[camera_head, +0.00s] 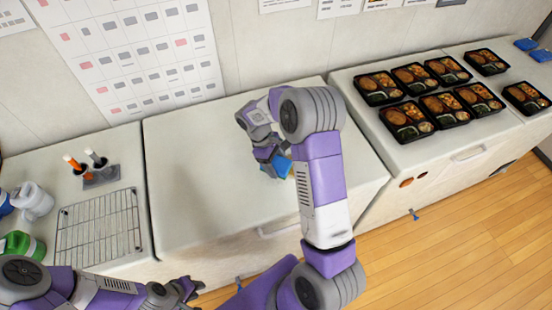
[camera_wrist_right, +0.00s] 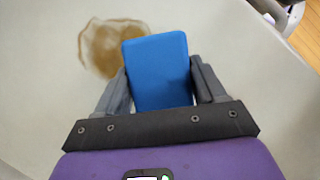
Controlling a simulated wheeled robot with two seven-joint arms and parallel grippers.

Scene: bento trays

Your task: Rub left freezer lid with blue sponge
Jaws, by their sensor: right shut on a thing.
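The blue sponge (camera_wrist_right: 158,72) is held between the two dark fingers of my right gripper (camera_head: 272,152). In the head view the sponge (camera_head: 281,166) shows at the right part of a bare white freezer lid (camera_head: 190,180). A brown stain (camera_wrist_right: 100,48) lies on the lid, just beyond and left of the sponge in the right wrist view. Whether the sponge touches the lid is hard to tell. My right arm hides part of the lid. My left gripper (camera_head: 187,289) is low in front of the freezer, away from the lid; its fingers are too small to read.
Several bento trays (camera_head: 407,121) stand on the white freezer to the right. At the left are a wire rack (camera_head: 98,228), a small holder (camera_head: 100,177) with handled tools, and bottles (camera_head: 35,201). The lid's left half is clear.

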